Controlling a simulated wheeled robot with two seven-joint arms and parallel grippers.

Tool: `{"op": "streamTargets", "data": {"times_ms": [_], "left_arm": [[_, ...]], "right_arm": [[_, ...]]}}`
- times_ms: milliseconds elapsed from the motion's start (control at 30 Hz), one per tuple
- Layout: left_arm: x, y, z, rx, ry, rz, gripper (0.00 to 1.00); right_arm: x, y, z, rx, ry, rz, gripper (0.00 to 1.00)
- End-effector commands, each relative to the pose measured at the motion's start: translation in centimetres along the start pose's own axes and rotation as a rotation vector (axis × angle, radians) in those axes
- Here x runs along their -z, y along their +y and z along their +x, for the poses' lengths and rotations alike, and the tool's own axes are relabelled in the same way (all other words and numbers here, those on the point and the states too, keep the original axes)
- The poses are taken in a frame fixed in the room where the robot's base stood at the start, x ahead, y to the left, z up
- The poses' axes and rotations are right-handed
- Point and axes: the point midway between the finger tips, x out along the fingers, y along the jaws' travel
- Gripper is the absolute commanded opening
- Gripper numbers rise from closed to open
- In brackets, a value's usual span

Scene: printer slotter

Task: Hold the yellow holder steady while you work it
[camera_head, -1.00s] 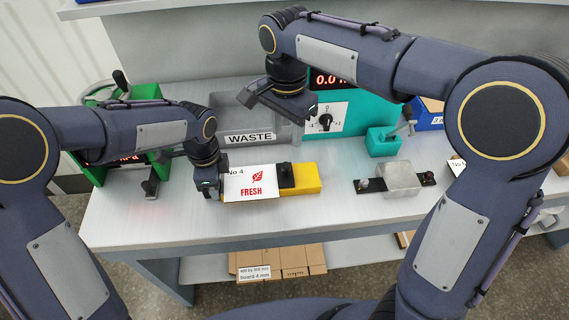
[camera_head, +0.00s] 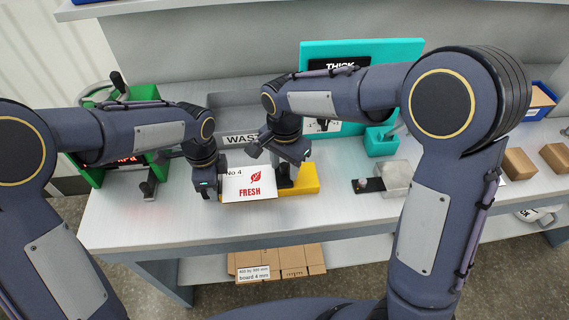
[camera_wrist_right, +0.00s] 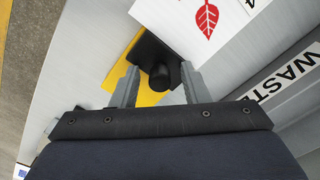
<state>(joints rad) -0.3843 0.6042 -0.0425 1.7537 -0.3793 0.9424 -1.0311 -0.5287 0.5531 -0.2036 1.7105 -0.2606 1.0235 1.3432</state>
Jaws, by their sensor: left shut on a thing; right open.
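The yellow holder (camera_head: 306,178) lies near the table's front edge, with a white card marked "No 4" and "FRESH" (camera_head: 247,184) over its left part. A black clamp with a round knob (camera_wrist_right: 161,74) sits on the holder at the card's edge. My left gripper (camera_head: 207,188) is shut at the holder's left end; its fingertips are mostly hidden. My right gripper (camera_head: 279,158) is over the clamp. In the right wrist view my right gripper (camera_wrist_right: 158,85) is open, its fingers on either side of the knob; I cannot tell if they touch it.
The grey WASTE bin (camera_head: 232,126) stands just behind the holder. A teal machine (camera_head: 381,141) is behind my right arm. A green machine (camera_head: 97,172) is at the left. A metal block on a black bar (camera_head: 396,180) lies to the right, with bare table between it and the holder.

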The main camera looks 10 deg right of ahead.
Motion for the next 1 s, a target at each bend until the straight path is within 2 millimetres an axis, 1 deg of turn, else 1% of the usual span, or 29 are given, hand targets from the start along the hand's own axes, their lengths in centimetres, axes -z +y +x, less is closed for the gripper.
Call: {"op": "streamTargets", "data": {"times_ms": [167,400,467,500,667,767,1000], "left_arm": [[0.0,0.0,-0.1,0.001,0.001,0.0,0.0],[0.0,0.0,0.0,0.001,0.001,0.0,0.0],[0.0,0.0,0.0,0.001,0.001,0.0,0.0],[0.0,0.0,0.0,0.001,0.001,0.0,0.0],[0.0,0.0,0.0,0.001,0.001,0.0,0.0],[0.0,0.0,0.0,0.001,0.001,0.0,0.0],[0.0,0.0,0.0,0.001,0.0,0.0,0.0]], "right_arm": [[0.0,0.0,0.0,0.0,0.0,0.0,0.41],[0.0,0.0,0.0,0.0,0.0,0.0,0.1],[0.0,0.0,0.0,0.0,0.0,0.0,0.02],[0.0,0.0,0.0,0.0,0.0,0.0,0.0],[0.0,0.0,-0.1,0.0,0.0,0.0,0.0],[0.4,0.3,-0.1,0.0,0.0,0.002,0.0],[3.6,3.6,-0.1,-0.001,-0.001,0.006,0.0]]}}
